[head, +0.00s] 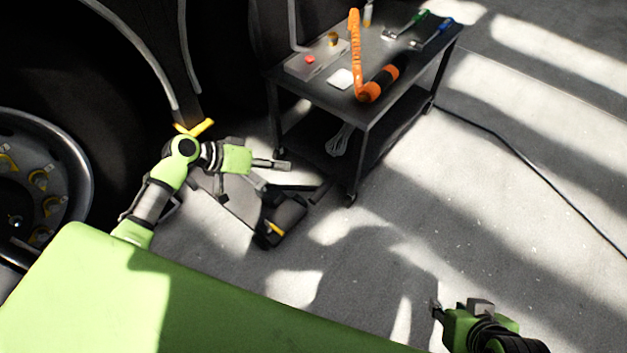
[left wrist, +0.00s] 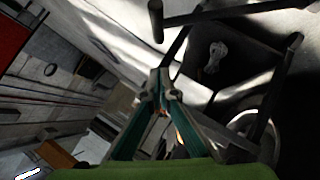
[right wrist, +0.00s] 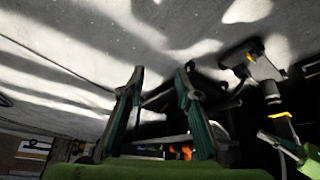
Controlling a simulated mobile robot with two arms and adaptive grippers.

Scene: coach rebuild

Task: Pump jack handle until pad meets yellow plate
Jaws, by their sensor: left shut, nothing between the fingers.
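The jack (head: 287,214) is a dark unit with a yellow strip on the floor below my left arm; it also shows in the right wrist view (right wrist: 262,70). A dark bar that looks like its handle (head: 305,188) lies just below my left gripper (head: 287,165). That gripper is shut and empty, its fingertips together in the left wrist view (left wrist: 162,76); I cannot tell if it touches the bar. The yellow plate (head: 196,127) is at the coach's lower edge. My arm covers part of the jack, and I cannot make out the pad. My right gripper (right wrist: 160,75) is open and empty, over bare floor.
A dark cart (head: 345,112) with an orange tool (head: 355,50) and other tools on top stands behind the jack. A coach wheel (head: 40,185) is at the left. A dark cable (head: 530,165) crosses the floor at right.

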